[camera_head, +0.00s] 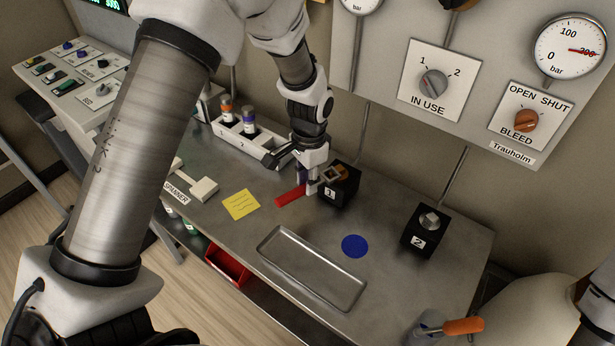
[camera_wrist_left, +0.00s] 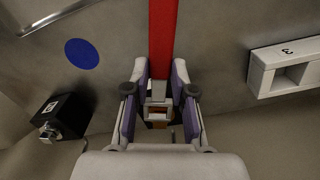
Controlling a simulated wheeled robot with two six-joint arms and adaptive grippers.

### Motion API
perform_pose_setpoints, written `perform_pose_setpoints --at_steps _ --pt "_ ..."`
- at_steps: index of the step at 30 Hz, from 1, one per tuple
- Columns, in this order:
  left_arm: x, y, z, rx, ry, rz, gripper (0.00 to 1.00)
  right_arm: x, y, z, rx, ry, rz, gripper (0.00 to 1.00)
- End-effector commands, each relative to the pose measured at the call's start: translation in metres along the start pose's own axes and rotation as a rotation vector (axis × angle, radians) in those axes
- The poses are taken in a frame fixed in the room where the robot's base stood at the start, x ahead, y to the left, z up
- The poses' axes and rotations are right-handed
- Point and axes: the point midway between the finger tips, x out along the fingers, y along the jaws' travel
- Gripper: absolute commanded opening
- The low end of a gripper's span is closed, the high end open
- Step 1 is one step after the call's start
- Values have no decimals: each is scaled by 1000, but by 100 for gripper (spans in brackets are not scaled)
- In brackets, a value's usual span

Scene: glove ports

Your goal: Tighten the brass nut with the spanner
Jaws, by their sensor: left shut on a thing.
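The spanner has a red handle (camera_head: 290,196) and a grey open head (camera_head: 328,175). My left gripper (camera_head: 312,184) is shut on it just behind the head, beside block 1. In the left wrist view, the red handle (camera_wrist_left: 163,40) runs away from between my left gripper's fingers (camera_wrist_left: 158,95). The brass nut (camera_head: 342,172) is on top of the black block 1 (camera_head: 337,193). The spanner head is at the nut, and brass colour shows within its frame in the wrist view. I cannot tell whether the head is fully seated around the nut. My right gripper is not in view.
Black block 2 (camera_head: 424,239) with a steel nut stands at the right. A metal tray (camera_head: 283,268), a blue disc (camera_head: 354,246) and a yellow note (camera_head: 240,204) lie on the table. The white spanner rest (camera_head: 204,189) is empty. A white bottle rack (camera_head: 240,142) stands behind.

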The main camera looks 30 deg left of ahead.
Motion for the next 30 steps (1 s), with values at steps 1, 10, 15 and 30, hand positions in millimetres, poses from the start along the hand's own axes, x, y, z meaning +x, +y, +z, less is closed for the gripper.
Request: perform_pose_setpoints --at_steps 1,10,15,30 --pt "-7 -5 -10 -4 34 -16 0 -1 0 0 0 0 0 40" --pt "-22 -5 -10 -4 36 -17 0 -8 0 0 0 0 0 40" --pt "-30 -4 -9 -4 35 -17 0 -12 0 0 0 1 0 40" --pt "-52 -3 -5 -2 24 -11 0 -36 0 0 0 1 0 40"
